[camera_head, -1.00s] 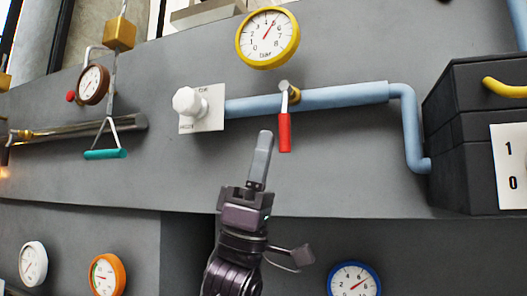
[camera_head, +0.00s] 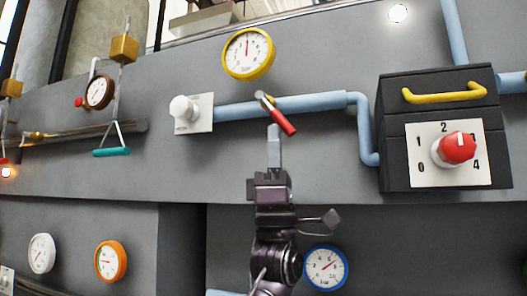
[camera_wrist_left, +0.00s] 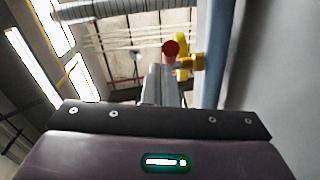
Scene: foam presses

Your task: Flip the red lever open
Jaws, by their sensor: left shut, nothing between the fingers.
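The red lever (camera_head: 279,119) is mounted on the light-blue pipe (camera_head: 318,102) on the grey wall. Its handle slants down to the right from its pivot. My left gripper (camera_head: 274,132) is shut and empty, pointing up, with its fingertips just at the lever's left underside; they look to be touching it or very close. In the left wrist view the red lever's end (camera_wrist_left: 171,48) shows just beyond the shut fingers (camera_wrist_left: 163,82), next to a yellow fitting (camera_wrist_left: 183,52) on the pipe. My right gripper is not in view.
A white knob (camera_head: 184,109) is left of the lever, and a yellow gauge (camera_head: 248,54) is above. A black box (camera_head: 395,150) with a yellow handle and red dial (camera_head: 455,149) stands to the right. A teal handle (camera_head: 111,152) hangs at the left.

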